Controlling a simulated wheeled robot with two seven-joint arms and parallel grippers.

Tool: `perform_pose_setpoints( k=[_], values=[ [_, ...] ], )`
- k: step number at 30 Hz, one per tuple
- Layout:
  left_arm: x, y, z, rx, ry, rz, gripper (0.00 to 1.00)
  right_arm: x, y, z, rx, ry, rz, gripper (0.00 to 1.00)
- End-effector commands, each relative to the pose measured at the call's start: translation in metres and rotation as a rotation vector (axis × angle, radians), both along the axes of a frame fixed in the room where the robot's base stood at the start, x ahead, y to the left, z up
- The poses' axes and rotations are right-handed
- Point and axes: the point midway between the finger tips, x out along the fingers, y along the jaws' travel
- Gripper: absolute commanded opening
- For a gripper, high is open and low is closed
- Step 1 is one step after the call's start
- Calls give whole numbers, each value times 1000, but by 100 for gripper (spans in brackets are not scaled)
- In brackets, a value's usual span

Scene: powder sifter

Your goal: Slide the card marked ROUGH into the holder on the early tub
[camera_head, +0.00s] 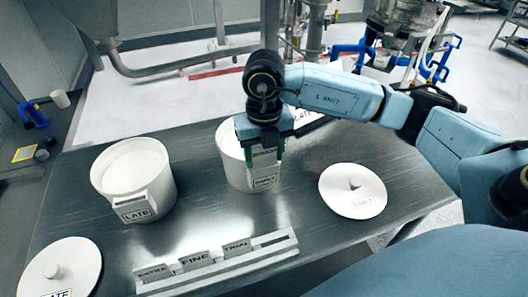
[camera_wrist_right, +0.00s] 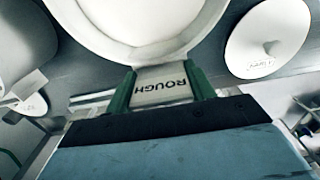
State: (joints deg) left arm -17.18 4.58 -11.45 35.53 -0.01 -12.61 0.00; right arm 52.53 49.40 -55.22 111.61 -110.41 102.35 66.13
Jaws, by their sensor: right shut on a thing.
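My right gripper (camera_head: 265,158) is shut on the white ROUGH card (camera_wrist_right: 163,86). In the right wrist view the card sits between the green fingers, against or very near the wall of the white early tub (camera_wrist_right: 130,45). In the head view the gripper points down at the front of the early tub (camera_head: 233,170), just above its holder (camera_head: 266,183), marked EARLY. The card is mostly hidden there by the gripper. I cannot tell whether its lower edge is inside the holder. My left gripper is not in view.
The late tub (camera_head: 133,180) stands at left. A card rack (camera_head: 218,263) with EXTRA, FINE and TRIAL cards lies in front. The early lid (camera_head: 352,191) lies to the right and the late lid (camera_head: 58,270) at front left. Bare tabletop (camera_head: 205,220) lies between tubs and rack.

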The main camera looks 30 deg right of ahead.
Motion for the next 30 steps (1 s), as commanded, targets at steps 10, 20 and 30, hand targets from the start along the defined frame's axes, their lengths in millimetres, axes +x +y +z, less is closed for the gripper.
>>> perform_pose_setpoints(
  k=[10,20,30],
  values=[
    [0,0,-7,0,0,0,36,0,0,-8,0,0,0,32],
    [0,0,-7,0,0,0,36,0,0,-9,0,0,0,80],
    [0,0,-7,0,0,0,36,1,0,-2,0,-2,-1,80]
  ],
)
